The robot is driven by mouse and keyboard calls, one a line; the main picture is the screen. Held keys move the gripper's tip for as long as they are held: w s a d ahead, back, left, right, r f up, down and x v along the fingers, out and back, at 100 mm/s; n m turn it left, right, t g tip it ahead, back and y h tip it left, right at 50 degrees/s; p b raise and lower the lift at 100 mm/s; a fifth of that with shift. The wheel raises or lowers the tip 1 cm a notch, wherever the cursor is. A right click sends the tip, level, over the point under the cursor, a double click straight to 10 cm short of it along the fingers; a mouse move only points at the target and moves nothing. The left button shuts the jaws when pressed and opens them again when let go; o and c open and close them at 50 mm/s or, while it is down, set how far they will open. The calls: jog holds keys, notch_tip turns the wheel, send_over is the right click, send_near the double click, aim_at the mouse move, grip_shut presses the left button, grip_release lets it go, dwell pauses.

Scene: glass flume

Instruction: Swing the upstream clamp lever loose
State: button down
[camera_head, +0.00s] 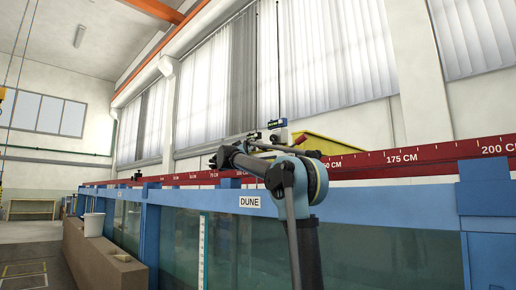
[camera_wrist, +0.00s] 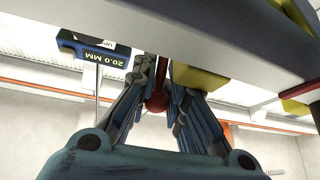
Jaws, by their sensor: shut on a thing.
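In the wrist view, a red lever with a round red knob (camera_wrist: 156,102) hangs between the two fingers of my gripper (camera_wrist: 162,80). The fingers are closed in on the lever from both sides, and its upper end runs up out of clear sight. I cannot tell from these views whether the clamp is tight or loose.
A blue gauge reading 20.0 MM (camera_wrist: 92,48) hangs close left of the fingers, and a yellow part (camera_wrist: 201,82) sits close right. The red scale rail (camera_head: 370,163) runs along the glass flume.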

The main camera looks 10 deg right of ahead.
jog(key=c, duration=1.7)
grip_release()
jog(key=shift+a, duration=0.1)
jog(key=v, duration=1.1)
jog(key=shift+s+a+f, duration=0.2)
jog(key=shift+f, duration=0.1)
